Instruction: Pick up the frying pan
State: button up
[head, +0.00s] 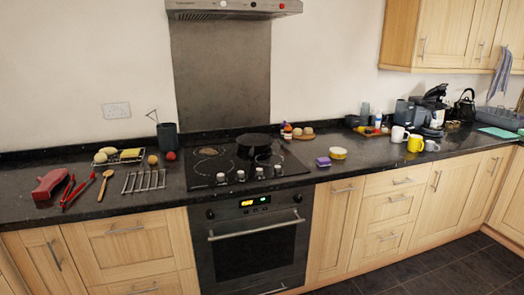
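A black frying pan (255,146) sits on the right rear part of the black cooktop (225,176), which is set into the dark granite counter. It looks level, and its handle is hard to make out against the dark surface. My gripper is not in view.
Several knobs (240,175) stand along the cooktop's front. Left are a wire rack (144,181), red tongs (76,190) and a dark utensil pot (167,137). A hood (232,10) hangs above. Floor shows at lower right.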

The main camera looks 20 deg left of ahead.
aim_at(253, 142)
jog(key=z, duration=0.7)
jog(key=k, duration=0.2)
jog(key=u, duration=1.85)
jog(key=i, duration=1.35)
jog(key=u, duration=0.05)
